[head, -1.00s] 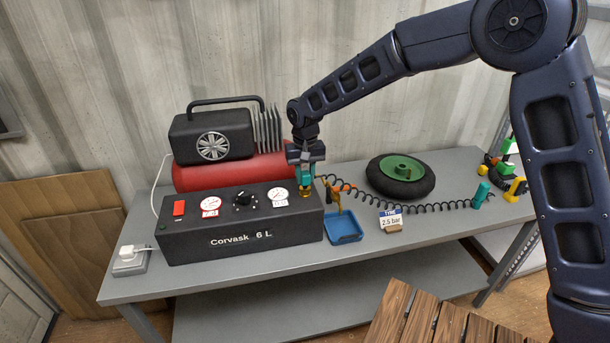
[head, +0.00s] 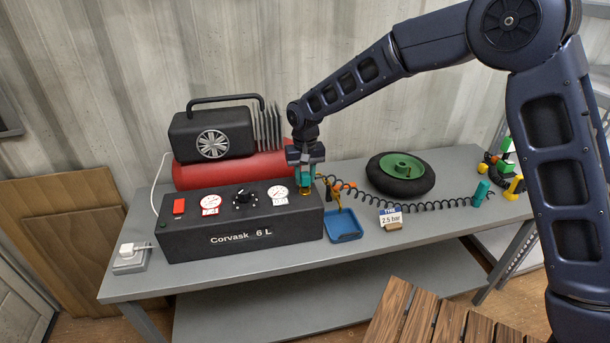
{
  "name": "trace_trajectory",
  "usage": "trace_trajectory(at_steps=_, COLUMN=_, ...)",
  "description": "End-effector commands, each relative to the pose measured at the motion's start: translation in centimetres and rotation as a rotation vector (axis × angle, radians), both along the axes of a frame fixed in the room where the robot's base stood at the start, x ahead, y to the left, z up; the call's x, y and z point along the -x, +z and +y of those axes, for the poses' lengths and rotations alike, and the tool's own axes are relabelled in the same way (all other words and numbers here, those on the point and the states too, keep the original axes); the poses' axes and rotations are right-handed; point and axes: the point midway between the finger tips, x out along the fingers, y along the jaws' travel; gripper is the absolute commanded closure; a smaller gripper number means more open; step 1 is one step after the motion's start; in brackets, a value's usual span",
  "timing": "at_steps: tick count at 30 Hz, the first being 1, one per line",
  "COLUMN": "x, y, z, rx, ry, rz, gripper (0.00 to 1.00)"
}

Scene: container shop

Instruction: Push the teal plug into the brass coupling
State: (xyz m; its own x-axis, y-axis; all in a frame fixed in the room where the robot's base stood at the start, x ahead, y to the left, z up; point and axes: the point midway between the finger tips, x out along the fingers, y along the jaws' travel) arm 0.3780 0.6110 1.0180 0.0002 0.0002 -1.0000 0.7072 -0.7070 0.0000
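The compressor's black control box (head: 240,225) stands on the bench with a red switch, a knob and two round gauges. The brass coupling (head: 305,193) is at the right end of its top and shows as a small gold patch below my gripper. My gripper (head: 305,172) points down right above the coupling. A teal plug (head: 304,182) shows between and below the fingers, and I read the gripper as shut on it. The plug's lower end meets the brass; how deep it sits is too small to tell. Another teal piece (head: 481,193) stands at the hose's right end.
A black coiled hose (head: 435,206) runs across the bench to the right. A blue tray (head: 343,226), a tyre sign (head: 391,216) and a green-hubbed wheel (head: 400,174) lie right of the box. A red tank (head: 235,165) stands behind it.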

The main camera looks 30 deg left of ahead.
Motion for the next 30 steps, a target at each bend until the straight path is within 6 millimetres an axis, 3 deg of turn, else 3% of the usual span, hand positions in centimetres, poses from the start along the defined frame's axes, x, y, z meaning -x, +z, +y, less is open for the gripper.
trace_trajectory(at_steps=1, x=0.0, y=0.0, z=0.0, rx=0.000, ry=0.000, rz=0.000, gripper=0.59)
trace_trajectory(at_steps=3, x=0.0, y=0.0, z=0.0, rx=0.000, ry=0.000, rz=0.000, gripper=0.48)
trace_trajectory(at_steps=14, x=0.0, y=0.5, z=0.0, rx=0.000, ry=0.000, rz=0.000, gripper=0.48)
trace_trajectory(at_steps=30, x=0.0, y=8.9, z=0.0, rx=-0.002, ry=0.000, rz=-0.001, gripper=0.48)
